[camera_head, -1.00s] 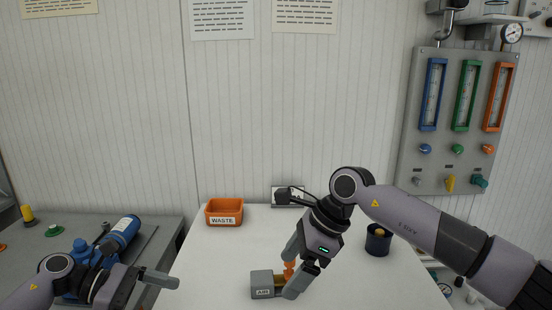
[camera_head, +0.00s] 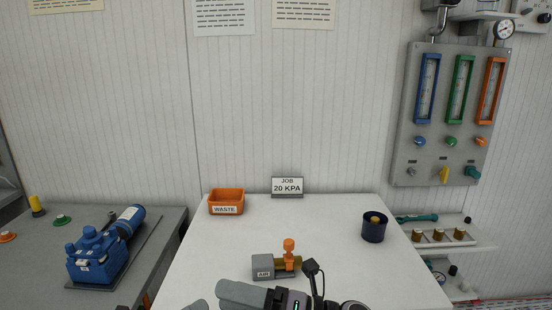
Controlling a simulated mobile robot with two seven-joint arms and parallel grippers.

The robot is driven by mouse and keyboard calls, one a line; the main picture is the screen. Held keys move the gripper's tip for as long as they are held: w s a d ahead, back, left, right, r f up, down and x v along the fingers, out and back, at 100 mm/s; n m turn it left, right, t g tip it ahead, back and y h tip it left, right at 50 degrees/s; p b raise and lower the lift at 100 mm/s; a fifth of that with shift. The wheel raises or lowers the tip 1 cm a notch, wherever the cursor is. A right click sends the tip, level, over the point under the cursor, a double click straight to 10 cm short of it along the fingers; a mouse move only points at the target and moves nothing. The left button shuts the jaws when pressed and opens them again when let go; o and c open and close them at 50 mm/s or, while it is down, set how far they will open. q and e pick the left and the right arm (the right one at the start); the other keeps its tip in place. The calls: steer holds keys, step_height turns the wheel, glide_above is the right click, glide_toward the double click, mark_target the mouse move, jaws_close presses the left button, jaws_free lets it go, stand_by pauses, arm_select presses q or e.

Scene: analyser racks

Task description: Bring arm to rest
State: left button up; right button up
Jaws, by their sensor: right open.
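My right gripper (camera_head: 212,299) shows at the bottom edge in the head view. Its two fingers point left, are apart and hold nothing. Part of it and most of its arm are cut off by the frame. It appears in front of a grey block marked AIR (camera_head: 263,268), which carries a brass fitting with an orange knob (camera_head: 289,246) standing upright on the white table (camera_head: 330,230). My left gripper is not in this view.
An orange WASTE bin (camera_head: 226,203) and a JOB 20 KPA sign (camera_head: 287,187) stand at the table's back. A dark blue pot (camera_head: 374,229) stands at the right. A blue pump (camera_head: 100,255) sits on the left bench.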

steer(key=d+f+m+t+h, duration=0.5)
steer(key=d+f+m+t, duration=0.15)
steer(key=m, duration=0.65)
steer(key=d+f+m+t+h, duration=0.5)
steer(key=d+m+t, duration=0.25)
steer(key=m, duration=0.45)
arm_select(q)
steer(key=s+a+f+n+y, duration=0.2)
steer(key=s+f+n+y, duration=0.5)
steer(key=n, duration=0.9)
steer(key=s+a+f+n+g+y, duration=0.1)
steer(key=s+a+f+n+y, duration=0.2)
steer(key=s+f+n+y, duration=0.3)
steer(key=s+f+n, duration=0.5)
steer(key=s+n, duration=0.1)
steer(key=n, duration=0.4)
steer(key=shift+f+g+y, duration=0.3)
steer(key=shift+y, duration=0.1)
arm_select(e)
steer(key=s+d+f+m+g+h, duration=0.3)
steer(key=s+d+f+m, duration=0.3)
steer(key=s+f, duration=0.2)
steer(key=s+d+f+m+g+h, duration=0.3)
steer(key=s+d+f+m+h, duration=0.1)
steer(key=s+d+f+m, duration=0.2)
step_height(320, 180, down, 3)
steer(key=shift+s+d+r+m+h, duration=0.15)
steer(key=shift+s+d+m+h, duration=0.2)
steer(key=shift+s, duration=0.55)
